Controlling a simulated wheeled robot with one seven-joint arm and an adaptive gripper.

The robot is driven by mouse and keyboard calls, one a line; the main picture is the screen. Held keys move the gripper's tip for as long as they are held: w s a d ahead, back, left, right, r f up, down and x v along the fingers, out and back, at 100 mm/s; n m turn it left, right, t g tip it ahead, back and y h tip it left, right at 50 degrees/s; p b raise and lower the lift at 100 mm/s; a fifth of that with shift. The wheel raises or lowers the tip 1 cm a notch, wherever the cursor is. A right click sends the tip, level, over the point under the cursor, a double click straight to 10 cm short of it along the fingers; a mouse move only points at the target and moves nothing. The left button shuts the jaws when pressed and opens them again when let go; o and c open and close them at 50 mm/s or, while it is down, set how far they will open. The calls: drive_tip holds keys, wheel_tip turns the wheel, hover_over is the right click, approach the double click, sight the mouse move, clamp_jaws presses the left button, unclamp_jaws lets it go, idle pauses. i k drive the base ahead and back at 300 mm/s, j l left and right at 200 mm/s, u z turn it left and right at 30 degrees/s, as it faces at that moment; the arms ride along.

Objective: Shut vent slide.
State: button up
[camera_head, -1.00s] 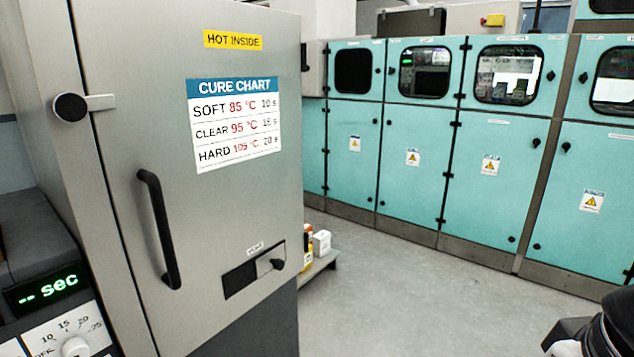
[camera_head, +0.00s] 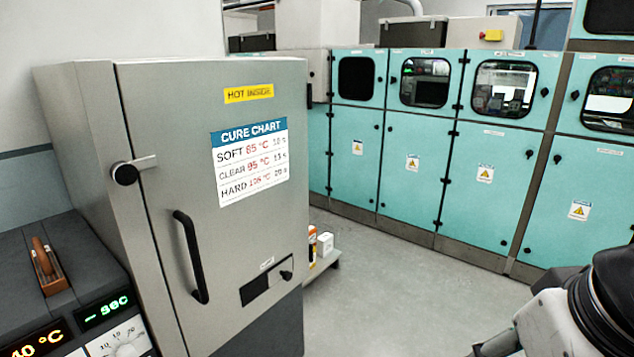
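The vent slide (camera_head: 279,281) is a small grey plate with a dark knob (camera_head: 286,275), low on the front of the grey oven door (camera_head: 235,225). A dark opening (camera_head: 254,290) shows to the left of the plate, so the vent is at least partly uncovered. A small label sits above it. Part of my arm shows at the lower right, well apart from the vent. My gripper's fingertips cannot be made out in this view.
The oven door has a black handle (camera_head: 190,257) and a latch knob (camera_head: 125,173), and looks closed. Control boxes with green and orange displays stand at the lower left. Small boxes (camera_head: 325,244) sit on a low shelf right of the oven. Teal cabinets line the back; the floor between is clear.

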sight(283, 271)
drive_tip(key=u, duration=1.7)
drive_tip(key=z, duration=1.15)
drive_tip(key=i+l, duration=0.15)
drive_tip(key=i, duration=0.4)
drive_tip(key=i+l, duration=0.1)
drive_tip(key=i, duration=0.45)
